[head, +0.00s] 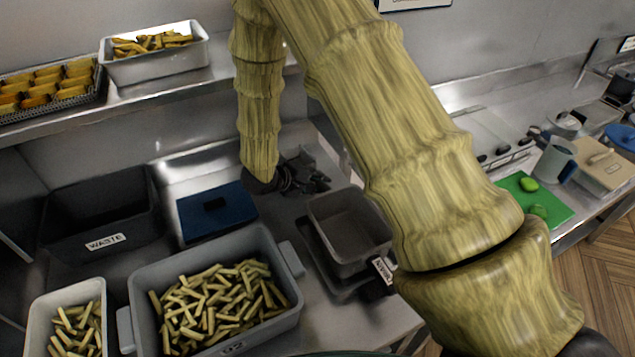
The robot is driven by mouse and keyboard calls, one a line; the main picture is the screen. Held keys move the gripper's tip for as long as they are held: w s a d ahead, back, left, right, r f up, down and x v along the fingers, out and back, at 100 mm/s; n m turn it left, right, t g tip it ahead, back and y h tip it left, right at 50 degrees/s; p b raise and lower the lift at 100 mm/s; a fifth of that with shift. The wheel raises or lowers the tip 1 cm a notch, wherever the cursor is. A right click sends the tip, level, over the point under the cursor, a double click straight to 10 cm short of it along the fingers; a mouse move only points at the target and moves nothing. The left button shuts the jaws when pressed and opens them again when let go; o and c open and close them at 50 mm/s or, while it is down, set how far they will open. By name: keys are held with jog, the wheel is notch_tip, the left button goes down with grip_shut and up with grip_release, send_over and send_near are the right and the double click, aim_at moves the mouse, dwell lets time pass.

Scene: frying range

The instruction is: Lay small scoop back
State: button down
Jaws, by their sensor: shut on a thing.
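My gripper (308,178) is dark and sits at the end of my arm, above the back of the steel counter. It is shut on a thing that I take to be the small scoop. The scoop's shape cannot be made out against the dark fingers and grey surface, and no other small scoop shows clearly. The gripper is behind a grey open bin (350,232) with a white label on its front corner, and right of a blue flat lid or tray (214,212) with a black grip. My forearm hides part of the counter to the right.
A large grey tub (140,277) of raw fries stands in front, beside a smaller white tub (37,305) of fries. A black waste bin (104,243) is at left. A shelf above holds a fries pan (155,66) and a basket. A green board (535,200) lies right.

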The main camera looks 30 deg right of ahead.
jog(key=shift+s+f+p, duration=0.15)
jog(key=shift+f+p, duration=0.2)
jog(key=shift+p, duration=0.05)
dwell(0.8)
jog(key=c, duration=1.2)
grip_release()
jog(key=shift+a, duration=0.1)
jog(key=v, duration=1.2)
